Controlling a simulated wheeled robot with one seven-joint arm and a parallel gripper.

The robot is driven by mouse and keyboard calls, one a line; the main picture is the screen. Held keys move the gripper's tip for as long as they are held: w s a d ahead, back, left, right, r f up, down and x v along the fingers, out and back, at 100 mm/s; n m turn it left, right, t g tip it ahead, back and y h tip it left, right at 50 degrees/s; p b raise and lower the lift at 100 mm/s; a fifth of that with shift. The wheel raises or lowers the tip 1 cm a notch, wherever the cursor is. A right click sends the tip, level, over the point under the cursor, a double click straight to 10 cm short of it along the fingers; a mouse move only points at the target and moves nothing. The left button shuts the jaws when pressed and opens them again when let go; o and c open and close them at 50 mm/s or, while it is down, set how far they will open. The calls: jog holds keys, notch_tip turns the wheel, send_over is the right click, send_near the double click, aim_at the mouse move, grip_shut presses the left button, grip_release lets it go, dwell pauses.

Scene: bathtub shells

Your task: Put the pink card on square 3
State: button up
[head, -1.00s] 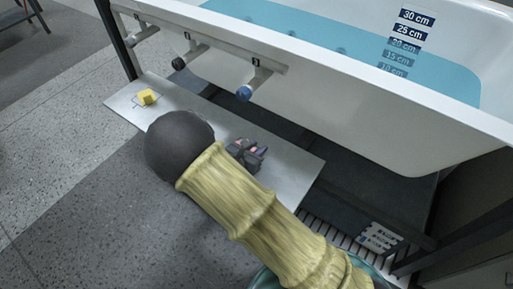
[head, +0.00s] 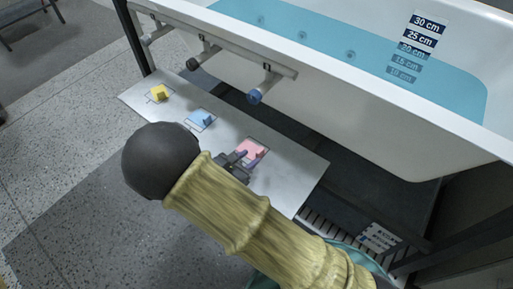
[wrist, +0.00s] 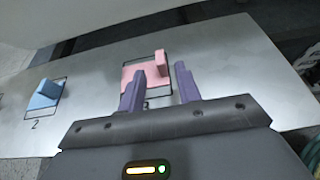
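The pink card (wrist: 148,75), with a raised pink tab (wrist: 159,57), lies flat on the shelf, largely within a black-outlined square. It also shows in the head view (head: 251,149). The square's number, below the card in the wrist view, is mostly hidden by my finger, so I cannot read it. My gripper (wrist: 160,72) has two purple fingers spread apart with nothing held between them. They are on the near side of the tab and appear clear of it. In the head view my gripper (head: 243,160) is just beside the card.
A blue card (wrist: 43,95) with a tab lies on square 2, also seen in the head view (head: 202,118). A yellow card (head: 159,93) lies farther left.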

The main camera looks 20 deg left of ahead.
jog(key=shift+v, duration=1.1)
jog(key=d+m+g+h, duration=0.1)
jog(key=d+m+g, duration=0.1)
jog(key=d, duration=0.1)
jog(key=w+d+r+m+g+h, duration=0.1)
jog(key=d+m, duration=0.2)
jog(key=d, duration=0.1)
jog(key=w+d+r+m+g, duration=0.1)
jog(key=d+m+g, duration=0.1)
jog(key=d, duration=0.2)
jog(key=shift+d+r+g+h, duration=0.2)
jog(key=shift+g+h, duration=0.1)
jog(key=shift+h, duration=0.1)
jog(key=s+d+r+m+g+y, duration=0.2)
jog(key=d+r+m+y, duration=0.2)
jog(key=d+m, duration=0.5)
jog(key=s+d+r+m+g+y, duration=0.2)
jog(key=d+r+m, duration=0.5)
jog(key=m, duration=0.8)
jog(key=s+d+y, duration=0.1)
jog(key=d, duration=0.2)
jog(key=shift+s+d+m+y, duration=0.15)
jog(key=shift+d+m+y, duration=0.15)
jog(key=shift+d+y, duration=0.1)
jog(key=shift+a, duration=0.1)
